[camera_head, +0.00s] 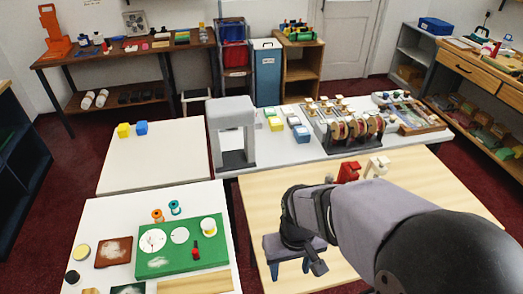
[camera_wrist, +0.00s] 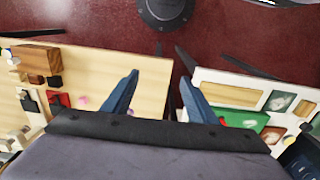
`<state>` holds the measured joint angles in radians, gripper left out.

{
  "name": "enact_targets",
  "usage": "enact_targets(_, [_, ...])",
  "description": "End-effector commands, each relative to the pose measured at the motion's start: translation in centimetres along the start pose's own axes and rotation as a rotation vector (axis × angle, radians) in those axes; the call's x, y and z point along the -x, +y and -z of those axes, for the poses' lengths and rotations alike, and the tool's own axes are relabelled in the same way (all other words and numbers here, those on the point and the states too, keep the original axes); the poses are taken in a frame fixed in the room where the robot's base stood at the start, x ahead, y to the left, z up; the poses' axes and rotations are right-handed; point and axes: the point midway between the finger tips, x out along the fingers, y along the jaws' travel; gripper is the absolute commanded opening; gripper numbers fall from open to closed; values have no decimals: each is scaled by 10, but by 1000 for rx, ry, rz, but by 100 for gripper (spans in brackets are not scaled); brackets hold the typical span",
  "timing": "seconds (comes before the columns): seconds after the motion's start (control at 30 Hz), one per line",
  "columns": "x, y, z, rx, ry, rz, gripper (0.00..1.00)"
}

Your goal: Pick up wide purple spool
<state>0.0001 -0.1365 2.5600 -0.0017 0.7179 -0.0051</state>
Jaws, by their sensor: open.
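I cannot make out a wide purple spool for sure in either view. A small pinkish-lilac thing (camera_wrist: 84,101) on the wooden table shows in the wrist view, too small to identify. An orange spool (camera_head: 157,215) and a teal spool (camera_head: 175,208) stand behind the green board on the near-left white table. My gripper (camera_head: 290,270) is over the left part of the wooden table in the head view. In the wrist view my gripper (camera_wrist: 160,77) has its two blue fingers spread, with nothing between them. My arm hides part of the wooden table.
The green board (camera_head: 150,266) carries white discs and a red item. A red block (camera_head: 348,171) and a cream piece (camera_head: 377,166) stand at the wooden table's (camera_head: 262,200) back. A grey arch (camera_head: 250,155) and a spool rack (camera_head: 352,145) stand behind. Yellow and blue cubes sit on the mid-left table.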

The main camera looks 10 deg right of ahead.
Motion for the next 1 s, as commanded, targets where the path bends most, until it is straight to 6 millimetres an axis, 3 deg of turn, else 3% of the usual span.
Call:
enact_targets(0.23, [-1, -1, 2, -1, 4, 3, 53])
enact_targets(0.37, [-9, -11, 14, -12, 39, 27, 53])
enact_targets(0.47, [-21, -27, 36, -37, 101, 64, 53])
enact_targets(0.73, [-65, -72, 132, -219, 392, 155, 53])
enact_targets(0.87, [-85, -74, 172, -340, 549, 133, 53])
enact_targets(1.0, [-104, -60, 202, -468, 715, 49, 53])
